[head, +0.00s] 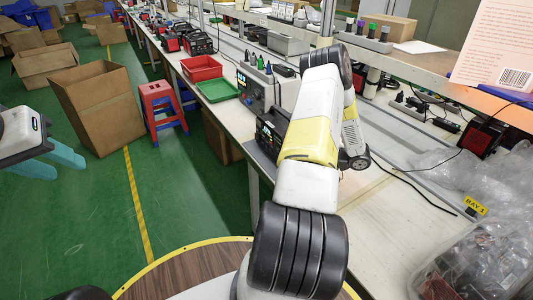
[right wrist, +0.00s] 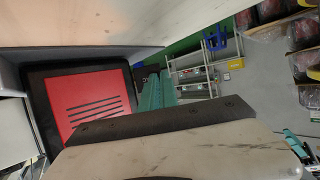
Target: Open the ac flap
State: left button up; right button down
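I cannot make out the ac flap. My right gripper is hidden behind my own arm in the head view. In the right wrist view its teal fingers (right wrist: 159,90) show close together past a dark bar; their gap is unclear. A red slotted panel in a black frame (right wrist: 90,106) lies left of them, with no clear contact. My left gripper (head: 62,163) is at the far left over the floor, its teal fingers apart and empty.
A red tray (head: 201,68) and a green tray (head: 217,90) lie on the bench behind the power station. A red and blue stool (head: 160,106) and a cardboard box (head: 98,104) stand on the floor to the left. Plastic-wrapped items (head: 480,257) fill the bench's near right.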

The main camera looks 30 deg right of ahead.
jog(key=shift+w+d+n+g+y, duration=0.15)
jog(key=shift+d+n+g+y, duration=0.2)
jog(key=shift+n+g+y, duration=0.2)
jog(key=c, duration=1.6)
grip_release()
jog(key=v, duration=0.8)
